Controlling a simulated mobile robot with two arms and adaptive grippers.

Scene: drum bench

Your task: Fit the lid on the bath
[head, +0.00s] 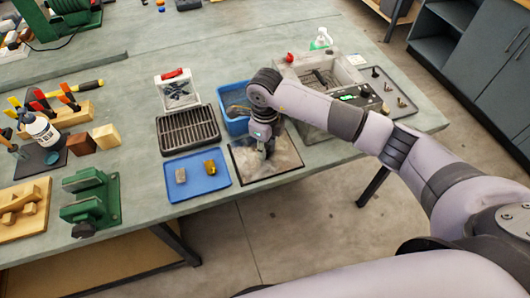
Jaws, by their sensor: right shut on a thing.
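The blue open-topped tub (233,126), which looks like the bath, stands on the bench behind my right gripper, partly covered by my arm. My right gripper (266,148) points down and is shut at the middle of a flat, square, grey mottled panel with a dark edge (284,163), which looks like the lid. The panel is at the bench's front edge, in front of the tub. The fingertips and the part they grip are too small to make out. I cannot tell whether the panel touches the bench. My left gripper is not in view.
A blue tray (212,185) with two small pieces lies left of the panel, with a dark slatted rack (188,129) behind it. A grey basin unit (345,73) and a grey tray (405,103) stand to the right. A green vise (91,200) sits at left.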

